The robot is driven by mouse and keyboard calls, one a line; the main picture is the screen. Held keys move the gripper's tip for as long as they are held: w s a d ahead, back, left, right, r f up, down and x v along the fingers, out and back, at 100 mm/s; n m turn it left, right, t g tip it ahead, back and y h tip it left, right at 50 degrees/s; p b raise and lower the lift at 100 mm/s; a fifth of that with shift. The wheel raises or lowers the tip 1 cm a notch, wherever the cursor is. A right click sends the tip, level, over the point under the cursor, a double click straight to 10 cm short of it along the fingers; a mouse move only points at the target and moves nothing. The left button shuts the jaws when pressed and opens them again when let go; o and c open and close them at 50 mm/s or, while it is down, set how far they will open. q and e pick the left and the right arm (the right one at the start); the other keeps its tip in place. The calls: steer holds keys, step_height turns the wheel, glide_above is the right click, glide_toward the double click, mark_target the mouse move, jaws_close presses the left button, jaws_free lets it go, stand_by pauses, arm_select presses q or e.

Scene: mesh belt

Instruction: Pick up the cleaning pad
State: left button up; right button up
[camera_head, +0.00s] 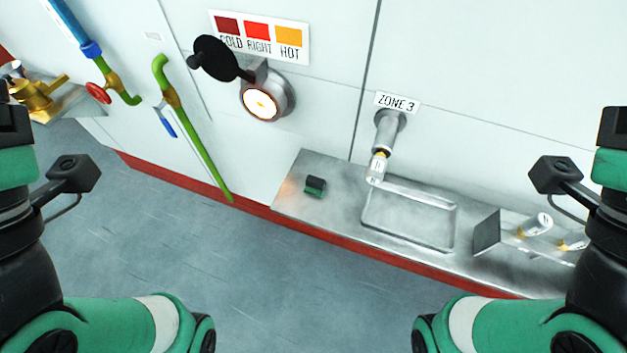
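A small block with a dark top and a green lower part, which looks like the cleaning pad (315,187), lies on the left part of the steel shelf (290,200). Nothing touches it. My two arms come in at the left and right edges of the view, far apart, with the pad between them. Neither gripper's fingers can be seen in the head view.
A recessed tray (408,222) is right of the pad, below a pipe fitting (383,150) under a "ZONE 3" label. A metal holder (487,233) with cylindrical parts stands farther right. A glowing round port (262,103) and green pipe (195,130) are on the wall.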

stand_by(0.4)
steer(key=o, duration=0.8)
steer(key=shift+c, duration=0.2)
